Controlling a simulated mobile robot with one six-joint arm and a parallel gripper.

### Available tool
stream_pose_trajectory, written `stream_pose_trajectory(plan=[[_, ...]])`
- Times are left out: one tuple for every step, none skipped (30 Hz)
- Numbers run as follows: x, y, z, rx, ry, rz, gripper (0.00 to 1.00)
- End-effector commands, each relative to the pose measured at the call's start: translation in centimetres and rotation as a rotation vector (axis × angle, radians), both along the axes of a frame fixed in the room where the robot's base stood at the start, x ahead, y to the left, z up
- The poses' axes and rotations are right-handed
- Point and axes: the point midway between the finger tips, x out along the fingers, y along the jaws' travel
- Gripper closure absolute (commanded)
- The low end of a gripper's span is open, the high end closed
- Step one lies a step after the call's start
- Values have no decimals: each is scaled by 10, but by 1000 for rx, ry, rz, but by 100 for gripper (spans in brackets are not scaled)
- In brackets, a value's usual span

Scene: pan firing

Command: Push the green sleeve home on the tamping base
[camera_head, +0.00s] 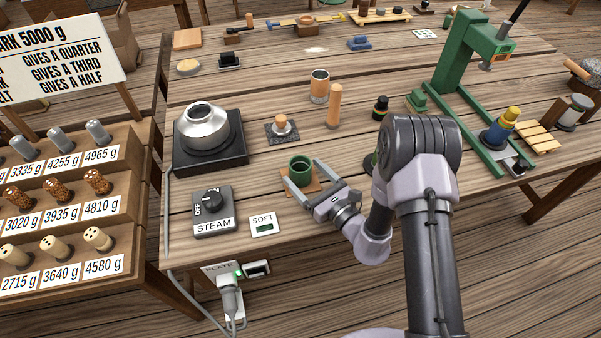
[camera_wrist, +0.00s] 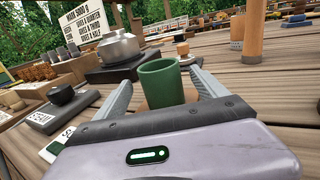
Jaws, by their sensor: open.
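The green sleeve (camera_head: 300,167) stands upright on a small brown wooden base (camera_head: 312,186), which I take as the tamping base, near the table's front edge. In the wrist view the green sleeve (camera_wrist: 161,83) shows as a hollow cup shape between my fingers. My gripper (camera_head: 306,181) is open, with one finger on each side of the sleeve. A gap shows between the fingers and the sleeve in the wrist view. How deep the sleeve sits on its base is hidden by the gripper body.
A hot plate with a metal pot (camera_head: 204,127) stands at the back left. The STEAM switch box (camera_head: 212,212) and SOFT display (camera_head: 264,225) lie left of the gripper. A wooden-knobbed tamper (camera_head: 282,126), a wooden cylinder (camera_head: 334,106) and a green press (camera_head: 464,60) stand behind.

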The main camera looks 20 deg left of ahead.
Motion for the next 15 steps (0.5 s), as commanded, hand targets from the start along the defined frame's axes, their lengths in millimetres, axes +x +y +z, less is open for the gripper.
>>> stream_pose_trajectory(plan=[[7,7,-5,0,-4,2,18],[10,12,-4,0,-3,3,18],[13,17,-4,-1,-1,4,18],[16,20,-3,0,-1,3,18],[17,22,-3,0,0,2,18],[18,23,-2,0,0,2,18],[19,23,-2,0,1,1,18],[19,23,-2,0,1,1,18],[19,23,-2,0,1,1,18],[19,23,-2,0,1,1,18],[19,23,-2,0,1,1,18],[19,23,-2,0,1,1,22],[19,23,-2,0,1,1,28],[19,23,-2,0,1,1,34],[18,23,-2,0,1,1,41]])
